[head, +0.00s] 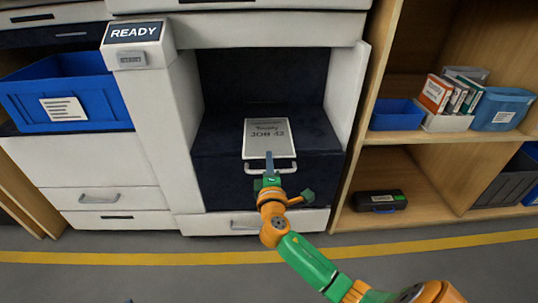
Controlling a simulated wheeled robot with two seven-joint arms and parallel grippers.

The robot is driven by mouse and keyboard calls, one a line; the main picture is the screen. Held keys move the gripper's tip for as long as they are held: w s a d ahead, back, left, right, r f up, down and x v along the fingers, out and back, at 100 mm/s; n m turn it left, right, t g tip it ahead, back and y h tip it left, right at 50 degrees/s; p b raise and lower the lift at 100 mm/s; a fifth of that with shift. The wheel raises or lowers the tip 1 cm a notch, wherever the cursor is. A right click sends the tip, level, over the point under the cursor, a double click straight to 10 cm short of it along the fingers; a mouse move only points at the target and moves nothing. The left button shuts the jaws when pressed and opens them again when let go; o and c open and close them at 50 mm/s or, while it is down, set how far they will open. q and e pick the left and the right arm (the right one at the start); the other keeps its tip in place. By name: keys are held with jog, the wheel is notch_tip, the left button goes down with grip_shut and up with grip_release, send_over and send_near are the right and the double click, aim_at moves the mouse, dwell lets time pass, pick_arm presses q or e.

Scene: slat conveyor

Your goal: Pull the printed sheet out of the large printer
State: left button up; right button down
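The large printer (156,100) fills the left and middle of the head view, with a "READY" display on its front. The printed sheet (266,133), white with "JOB 42" on it, lies in the printer's dark open bay (220,125). My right gripper (269,158) reaches up from below, its fingers at the sheet's near edge. The fingers show as one thin, edge-on shape, so I cannot tell whether they are open or shut on the sheet. My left gripper is not in view.
A blue bin (70,97) sits in the printer's left bay. A wooden shelf (415,136) at the right holds a small blue tray (396,115), boxes (437,93) and a black case (379,201). A yellow line (120,258) crosses the open floor.

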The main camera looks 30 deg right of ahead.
jog(key=shift+s, duration=0.1)
jog(key=v, duration=1.6)
jog(key=shift+p, duration=0.45)
